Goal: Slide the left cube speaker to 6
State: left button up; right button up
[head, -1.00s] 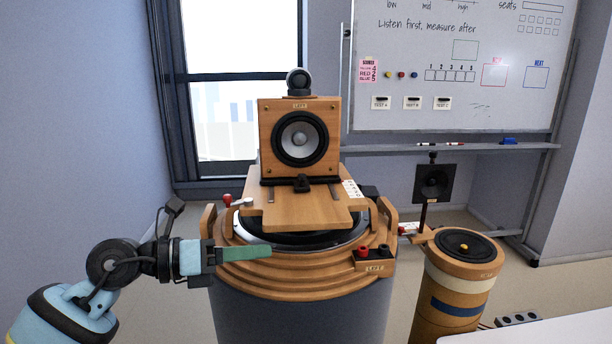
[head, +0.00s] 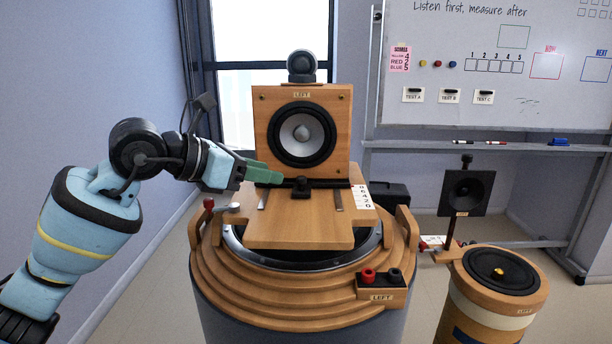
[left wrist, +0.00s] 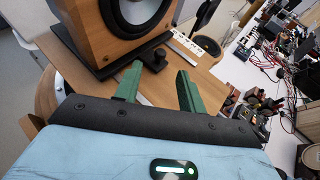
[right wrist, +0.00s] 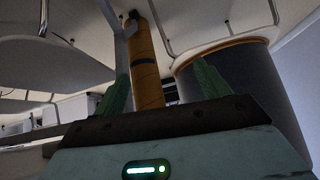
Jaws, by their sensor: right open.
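The left cube speaker (head: 262,130) is a wooden box with a black-ringed grey cone and a LEFT label. It stands upright on a wooden sliding board (head: 300,228) over a round stepped wooden stand. A black rail with a small black knob (head: 301,188) runs along its front foot; the knob also shows in the left wrist view (left wrist: 154,59). A white number scale (head: 362,197) lies at the board's right edge. My left gripper (head: 268,174) is open, its green fingers just left of the knob, apparently not gripping it. My right gripper (right wrist: 165,84) is open and empty, low down.
A black ball-shaped device (head: 301,66) sits on top of the speaker. Red and black terminals (head: 380,278) are at the stand's front right. A smaller wooden drum (head: 490,290) and a black square speaker (head: 466,192) stand right. A whiteboard (head: 480,85) is behind.

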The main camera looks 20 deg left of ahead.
aim_at(297, 178)
pick_arm(q)
jog(key=shift+s, duration=0.1)
jog(key=shift+p+x, duration=0.3)
jog(key=shift+x, duration=3.5)
jog(key=shift+c, duration=0.4)
grip_shut()
jog(key=shift+r, duration=0.1)
